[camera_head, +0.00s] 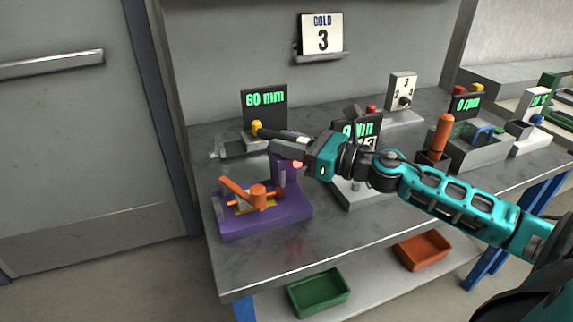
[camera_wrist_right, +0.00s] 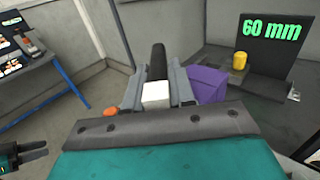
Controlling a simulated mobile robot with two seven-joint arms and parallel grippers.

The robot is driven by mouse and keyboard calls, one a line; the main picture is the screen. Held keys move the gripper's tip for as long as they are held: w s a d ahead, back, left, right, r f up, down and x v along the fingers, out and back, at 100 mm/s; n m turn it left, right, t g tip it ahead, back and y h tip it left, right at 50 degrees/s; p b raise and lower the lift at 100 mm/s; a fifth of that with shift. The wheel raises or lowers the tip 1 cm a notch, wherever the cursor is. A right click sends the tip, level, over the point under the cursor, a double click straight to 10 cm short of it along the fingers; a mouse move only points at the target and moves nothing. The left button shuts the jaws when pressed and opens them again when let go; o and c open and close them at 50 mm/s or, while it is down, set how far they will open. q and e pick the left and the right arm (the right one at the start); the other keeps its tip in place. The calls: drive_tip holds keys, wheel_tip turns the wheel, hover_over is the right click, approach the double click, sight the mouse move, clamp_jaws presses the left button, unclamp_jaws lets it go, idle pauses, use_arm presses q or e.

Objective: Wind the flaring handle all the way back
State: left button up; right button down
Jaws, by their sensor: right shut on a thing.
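The purple flaring tool (camera_head: 265,214) stands at the near left corner of the bench. An orange clamp with a slanted lever (camera_head: 257,197) sits on its base. Its purple post also shows in the right wrist view (camera_wrist_right: 207,84). My right gripper (camera_head: 285,148) is over the post, reaching in from the right. In the right wrist view its fingers (camera_wrist_right: 158,90) are shut on a dark handle (camera_wrist_right: 158,62) with a pale block at its base. The handle's lower joint is hidden. My left gripper (camera_wrist_right: 32,152) is at the lower left there, its fingers apart and empty.
A 60 mm display (camera_head: 265,98) with a yellow knob (camera_head: 257,127) stands close behind my right gripper. Another display (camera_head: 357,128) is partly hidden by my right wrist. An upright orange handle (camera_head: 441,135) stands further right. Green (camera_head: 319,293) and orange (camera_head: 423,250) trays are below.

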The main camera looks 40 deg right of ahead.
drive_tip(key=n+y+b, duration=0.1)
drive_tip(key=f+n+g+y+b, duration=0.1)
drive_tip(key=b, duration=0.1)
drive_tip(key=shift+w+d+g+b, duration=0.15)
drive_tip(key=shift+d+g+b, duration=0.05)
drive_tip(key=shift+g+b, duration=0.1)
drive_tip(key=n+g+y+b, duration=0.2)
drive_tip(key=b, duration=0.1)
drive_tip(key=n+g+y+b, duration=0.1)
drive_tip(key=g+y+b, duration=0.1)
drive_tip(key=b, duration=0.1)
drive_tip(key=shift+w+d+r+n+g, duration=0.1)
drive_tip(key=shift+w+r+n+g, duration=0.05)
drive_tip(key=shift+r+n+g, duration=0.2)
use_arm(q)
wheel_tip(320, 180, down, 10)
drive_tip(key=w+d+b, duration=0.1)
drive_tip(key=d, duration=0.1)
drive_tip(key=shift+r+b, duration=0.25)
drive_tip(key=shift+b, duration=0.05)
use_arm(e)
drive_tip(key=shift+w+r+n+g+y, duration=0.1)
drive_tip(key=shift+r+n+g+y, duration=0.05)
drive_tip(key=shift+n+g+y, duration=1.3)
use_arm(q)
drive_tip(key=shift+d, duration=0.1)
use_arm(e)
drive_tip(key=shift+g+h, duration=0.25)
drive_tip(key=shift+g, duration=0.25)
